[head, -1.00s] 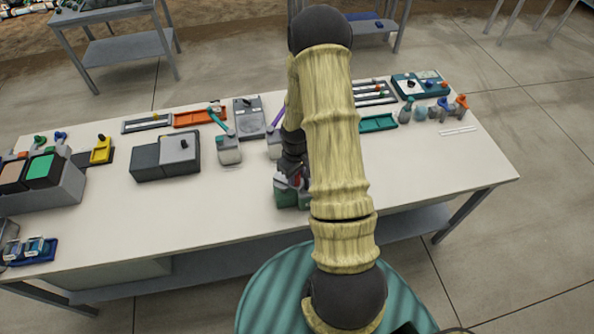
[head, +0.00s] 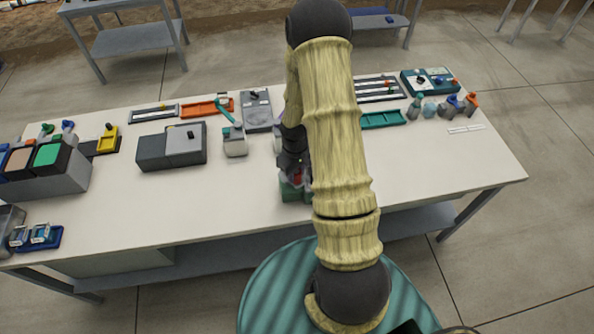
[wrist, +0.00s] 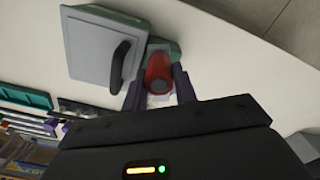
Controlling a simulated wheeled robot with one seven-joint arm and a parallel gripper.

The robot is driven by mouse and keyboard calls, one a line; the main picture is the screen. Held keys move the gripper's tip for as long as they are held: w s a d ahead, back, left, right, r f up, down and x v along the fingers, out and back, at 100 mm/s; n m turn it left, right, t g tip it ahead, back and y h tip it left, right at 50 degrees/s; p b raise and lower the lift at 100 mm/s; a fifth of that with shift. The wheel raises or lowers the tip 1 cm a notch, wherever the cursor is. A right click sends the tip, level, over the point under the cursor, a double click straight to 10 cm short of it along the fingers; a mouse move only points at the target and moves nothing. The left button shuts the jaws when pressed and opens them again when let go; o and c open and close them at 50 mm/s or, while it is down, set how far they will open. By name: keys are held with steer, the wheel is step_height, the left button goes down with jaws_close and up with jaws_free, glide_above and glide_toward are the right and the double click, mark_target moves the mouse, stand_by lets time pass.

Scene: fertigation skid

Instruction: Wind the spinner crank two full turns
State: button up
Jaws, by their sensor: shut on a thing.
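The spinner has a green base (head: 290,191) and stands near the front middle of the table, partly hidden by my arm. In the wrist view, a grey box-shaped body (wrist: 92,48) with a dark curved handle lies beside a red knob (wrist: 158,70), which looks like the crank's grip. My gripper (wrist: 157,88) is shut on the red knob, with one purple finger on each side of it. In the head view, my gripper (head: 294,170) reaches down onto the spinner from above. The crank's arm and its angle are mostly hidden.
A teal tray (head: 383,119) and several small bottles lie at the back right. The table front left of the spinner is clear.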

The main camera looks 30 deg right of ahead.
steer(key=shift+a, duration=1.25)
steer(key=shift+o, duration=0.2)
steer(key=shift+w+a, duration=0.8)
steer(key=shift+w, duration=0.05)
steer(key=shift+w+a, duration=0.15)
steer(key=shift+w, duration=0.4)
steer(key=shift+w+a, duration=0.15)
steer(key=shift+w, duration=0.4)
steer(key=shift+c, duration=0.3)
steer(key=shift+w, duration=0.1)
